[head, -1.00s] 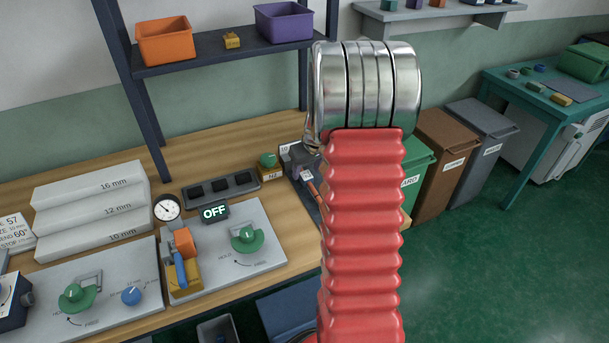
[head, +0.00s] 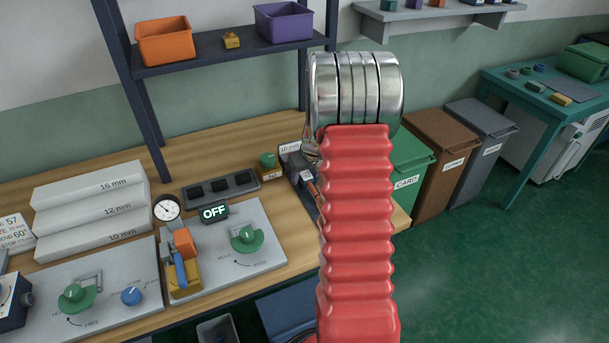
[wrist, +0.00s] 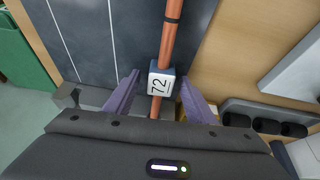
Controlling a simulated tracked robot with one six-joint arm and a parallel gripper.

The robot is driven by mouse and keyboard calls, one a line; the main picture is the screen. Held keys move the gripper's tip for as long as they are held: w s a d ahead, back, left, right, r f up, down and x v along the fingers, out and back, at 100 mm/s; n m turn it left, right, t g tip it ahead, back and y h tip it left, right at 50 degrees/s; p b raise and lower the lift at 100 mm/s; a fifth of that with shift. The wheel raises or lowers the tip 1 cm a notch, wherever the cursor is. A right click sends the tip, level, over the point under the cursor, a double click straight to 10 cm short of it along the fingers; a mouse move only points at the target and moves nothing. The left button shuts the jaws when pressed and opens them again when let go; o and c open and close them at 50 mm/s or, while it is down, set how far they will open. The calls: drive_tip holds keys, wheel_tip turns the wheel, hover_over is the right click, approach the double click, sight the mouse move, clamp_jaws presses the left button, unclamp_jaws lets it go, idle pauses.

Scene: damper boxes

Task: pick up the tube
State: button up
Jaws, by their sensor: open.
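A copper-coloured tube (wrist: 171,32) runs up the middle of the wrist view, over a dark panel. It has a dark ring near its top and a white tag reading 72 (wrist: 160,85). My gripper (wrist: 159,78) is open, with one purple finger on each side of the tube and tag. Gaps show between the fingers and the tube. The tube's lower end is hidden by the gripper body. In the head view a short piece of the tube (head: 311,188) shows left of my red arm, which hides the rest.
A dark tray with three wells (head: 221,188) lies left of the tube in the head view and shows at right in the wrist view (wrist: 264,122). A grey panel with a green handle (head: 247,238) sits in front. Bins, one green (head: 410,165), stand beyond the bench's right end.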

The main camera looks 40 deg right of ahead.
sight(305, 173)
drive_tip(key=shift+c, duration=0.5)
clamp_jaws()
drive_tip(key=shift+r, duration=0.15)
wheel_tip(305, 173, up, 10)
drive_tip(key=shift+f, duration=0.15)
idle(0.8)
